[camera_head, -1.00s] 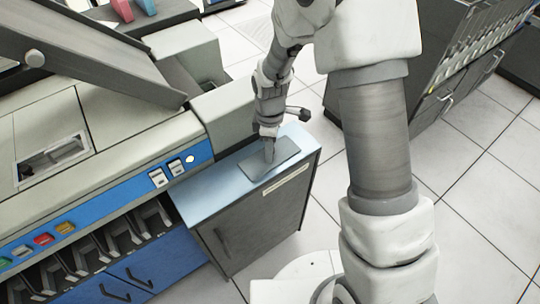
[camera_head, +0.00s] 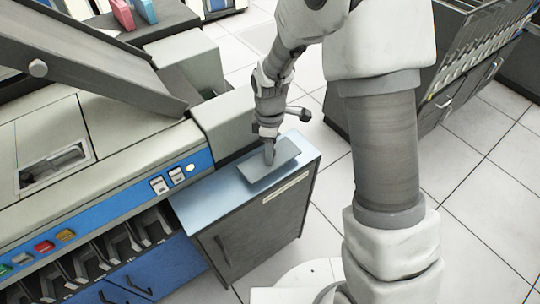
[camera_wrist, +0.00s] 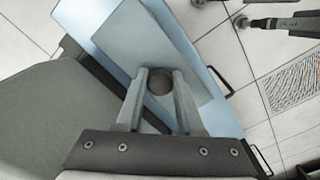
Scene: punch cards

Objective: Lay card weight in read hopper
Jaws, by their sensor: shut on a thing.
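The card weight (camera_head: 284,152) is a flat grey rectangular plate with a round dark knob. It is over the light blue top of a low grey cabinet; I cannot tell whether it rests on the top or hangs just above it. In the wrist view the card weight (camera_wrist: 140,40) fills the middle, with my gripper (camera_wrist: 160,75) shut on its knob. In the head view my gripper (camera_head: 269,158) points down at the plate's middle. I cannot clearly make out the read hopper; a sloped grey chute (camera_head: 95,65) rises over the machine's top.
The card machine (camera_head: 110,135) with a blue button panel stands left of the low cabinet (camera_head: 255,235). A grey box-like housing (camera_head: 225,118) stands close behind the cabinet top. Another dark cabinet (camera_head: 455,130) is at the right. White tiled floor lies between.

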